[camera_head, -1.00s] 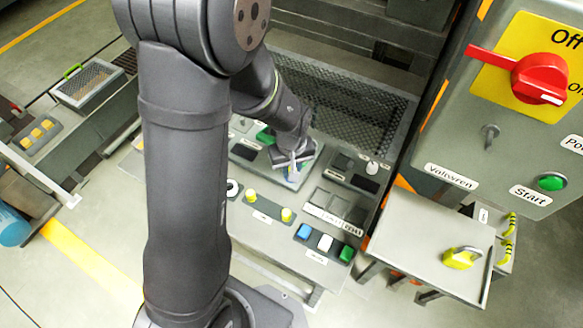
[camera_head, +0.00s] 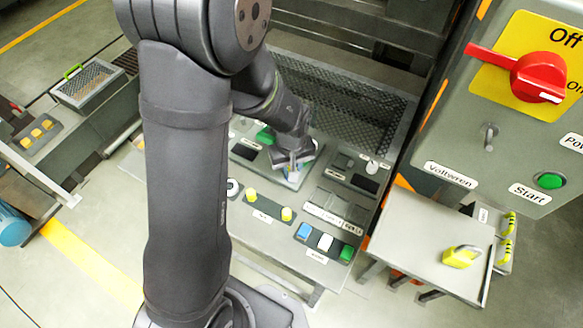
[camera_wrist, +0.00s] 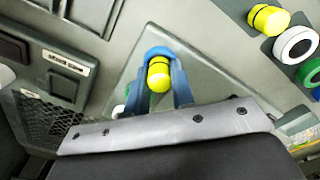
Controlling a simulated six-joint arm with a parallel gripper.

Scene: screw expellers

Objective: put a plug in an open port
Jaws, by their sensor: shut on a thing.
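My gripper (camera_wrist: 158,80) has blue fingers closed around a yellow cylindrical plug (camera_wrist: 159,74), seen in the wrist view. The plug is over a pale grey plate; I cannot tell whether it touches it. In the head view my gripper (camera_head: 291,166) is low over the middle of the grey panel, and the plug is mostly hidden there. A yellow plug (camera_wrist: 268,18) and a white ring (camera_wrist: 295,45) show at the upper right of the wrist view. No open port is clearly identifiable.
Blue, white and green buttons (camera_head: 325,242) are at the panel's front right. A mesh guard (camera_head: 355,115) rises behind the panel. A control box with a red switch (camera_head: 538,78) and a shelf with a yellow padlock (camera_head: 461,257) stand at right.

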